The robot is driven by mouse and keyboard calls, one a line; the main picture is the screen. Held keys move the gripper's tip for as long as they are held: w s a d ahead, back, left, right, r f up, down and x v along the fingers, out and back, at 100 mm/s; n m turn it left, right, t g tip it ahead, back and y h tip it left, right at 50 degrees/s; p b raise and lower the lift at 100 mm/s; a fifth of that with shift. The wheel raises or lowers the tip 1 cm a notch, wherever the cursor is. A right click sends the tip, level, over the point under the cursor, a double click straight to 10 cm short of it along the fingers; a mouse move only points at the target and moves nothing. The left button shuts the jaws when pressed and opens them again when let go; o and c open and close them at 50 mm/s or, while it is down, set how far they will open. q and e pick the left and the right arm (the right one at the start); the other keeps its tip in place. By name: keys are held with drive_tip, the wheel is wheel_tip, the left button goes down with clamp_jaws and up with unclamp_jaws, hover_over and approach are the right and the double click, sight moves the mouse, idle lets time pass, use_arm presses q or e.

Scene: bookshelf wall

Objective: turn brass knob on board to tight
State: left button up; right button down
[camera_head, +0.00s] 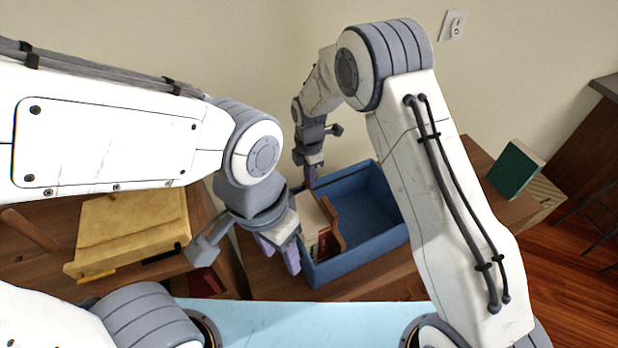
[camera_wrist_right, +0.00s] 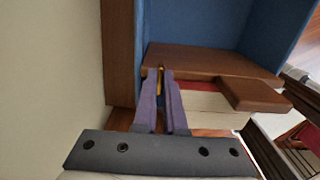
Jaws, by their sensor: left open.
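In the right wrist view a brass knob (camera_wrist_right: 161,75) shows as a small yellow-gold piece at the wooden board (camera_wrist_right: 205,60). The purple fingers of my right gripper (camera_wrist_right: 160,82) are close together on either side of the knob, shut on it, and hide most of it. In the head view my right gripper (camera_head: 310,178) points down at the far left corner of the blue box, and the knob cannot be made out. My left gripper (camera_head: 280,252) is open and empty, at the box's near left side.
The blue box (camera_head: 380,235) holds cream and red books (camera_head: 318,240) beside the wooden board; its right part looks empty. A green book (camera_head: 514,170) stands at right. A light blue surface (camera_head: 300,318) is in front.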

drive_tip(key=shift+m, duration=0.3)
drive_tip(key=m+b, duration=0.1)
drive_tip(key=m, duration=0.2)
drive_tip(key=shift+s+m+b, duration=0.1)
drive_tip(key=shift+m+b, duration=0.3)
drive_tip(key=m+b, duration=0.1)
drive_tip(key=m, duration=0.3)
drive_tip(key=shift+m, duration=0.3)
drive_tip(key=m+b, duration=0.1)
drive_tip(key=m, duration=0.3)
drive_tip(key=shift+s, duration=0.1)
drive_tip(key=shift+a+r+m, duration=0.1)
drive_tip(key=shift+m, duration=2.3)
drive_tip(key=c, duration=1)
unclamp_jaws()
drive_tip(key=shift+s, duration=0.1)
